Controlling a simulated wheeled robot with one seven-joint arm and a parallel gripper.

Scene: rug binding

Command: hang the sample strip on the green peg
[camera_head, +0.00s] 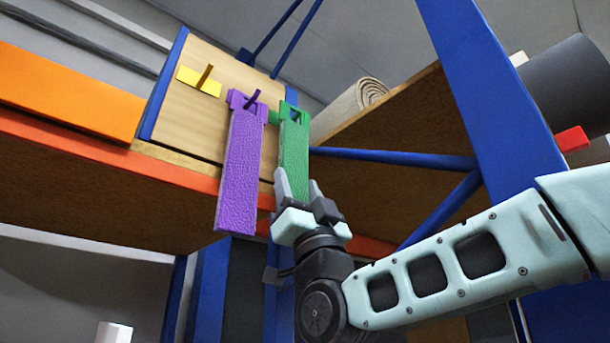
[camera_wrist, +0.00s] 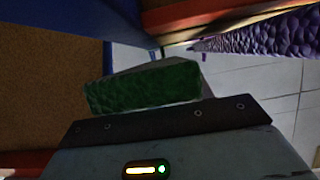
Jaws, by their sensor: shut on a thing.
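The green sample strip (camera_head: 294,150) stands nearly upright in the head view, with a holed tab at its top. My gripper (camera_head: 296,190) is shut on its lower end, which also shows in the wrist view (camera_wrist: 145,90). A bit of green (camera_head: 273,117), probably the green peg's plate, shows on the board just left of the tab. The peg itself is hidden or merges with the tab, so I cannot tell whether the hole is around it.
A purple strip (camera_head: 239,170) hangs close to the left, on a dark peg (camera_head: 253,97); it also shows in the wrist view (camera_wrist: 265,35). A yellow-plated peg (camera_head: 199,81) on the wooden board (camera_head: 190,118) is bare. A blue post (camera_head: 485,90) and a rolled rug (camera_head: 350,103) are at right.

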